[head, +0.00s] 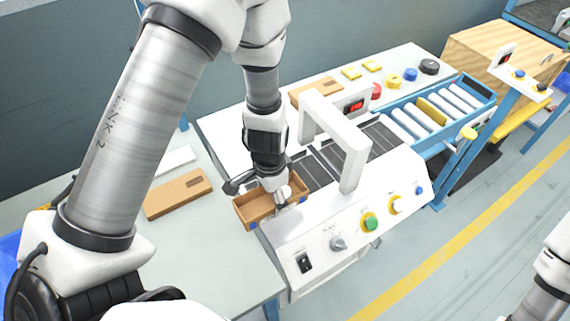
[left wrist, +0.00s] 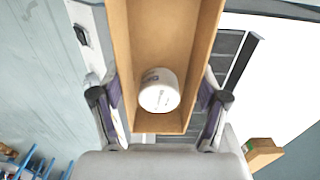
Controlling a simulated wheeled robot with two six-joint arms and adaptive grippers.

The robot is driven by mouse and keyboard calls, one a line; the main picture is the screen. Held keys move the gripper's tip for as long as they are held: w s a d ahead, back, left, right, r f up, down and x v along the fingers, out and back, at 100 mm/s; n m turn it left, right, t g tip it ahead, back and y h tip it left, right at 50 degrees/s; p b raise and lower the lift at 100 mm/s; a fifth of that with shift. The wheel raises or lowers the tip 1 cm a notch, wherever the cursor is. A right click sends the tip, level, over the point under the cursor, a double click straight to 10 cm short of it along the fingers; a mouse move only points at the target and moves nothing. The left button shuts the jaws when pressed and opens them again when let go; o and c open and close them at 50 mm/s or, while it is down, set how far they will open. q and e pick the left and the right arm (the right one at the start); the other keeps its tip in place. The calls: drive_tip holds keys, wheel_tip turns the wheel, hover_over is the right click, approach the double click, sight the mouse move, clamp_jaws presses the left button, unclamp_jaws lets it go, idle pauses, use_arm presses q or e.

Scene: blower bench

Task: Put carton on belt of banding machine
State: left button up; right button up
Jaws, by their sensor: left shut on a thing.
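The carton (head: 252,211) is a small open brown box at the left end of the white banding machine (head: 300,235). It also shows in the left wrist view (left wrist: 165,50), with a white round item (left wrist: 159,90) inside. My left gripper (head: 278,197) is shut on the carton, one finger at each long side in the left wrist view (left wrist: 160,112). The dark belt (head: 318,168) runs right from the carton under the white arch (head: 352,160). I cannot tell whether the carton touches the belt. My right gripper is out of view.
Flat brown cartons (head: 178,194) lie on the table (head: 215,235) at left. A roller conveyor (head: 440,110) continues right of the machine. Tape rolls (head: 410,75) and a large box (head: 490,60) stand behind. Buttons (head: 370,222) line the machine's front.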

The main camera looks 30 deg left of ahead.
use_arm(q)
drive_tip(key=w+p, duration=0.1)
drive_tip(key=w, duration=0.2)
drive_tip(key=w+a+p, duration=0.1)
drive_tip(key=w, duration=0.1)
drive_tip(key=w+p, duration=0.1)
drive_tip(key=w, duration=0.2)
drive_tip(key=shift+w+a+f, duration=0.15)
drive_tip(key=shift+w+f, duration=0.45)
wheel_tip(320, 180, down, 2)
drive_tip(key=shift+s+f+p, duration=0.1)
drive_tip(key=shift+f+p, duration=0.05)
drive_tip(key=shift+p, duration=0.75)
drive_tip(key=shift+f, duration=0.6)
drive_tip(key=o, duration=1.2)
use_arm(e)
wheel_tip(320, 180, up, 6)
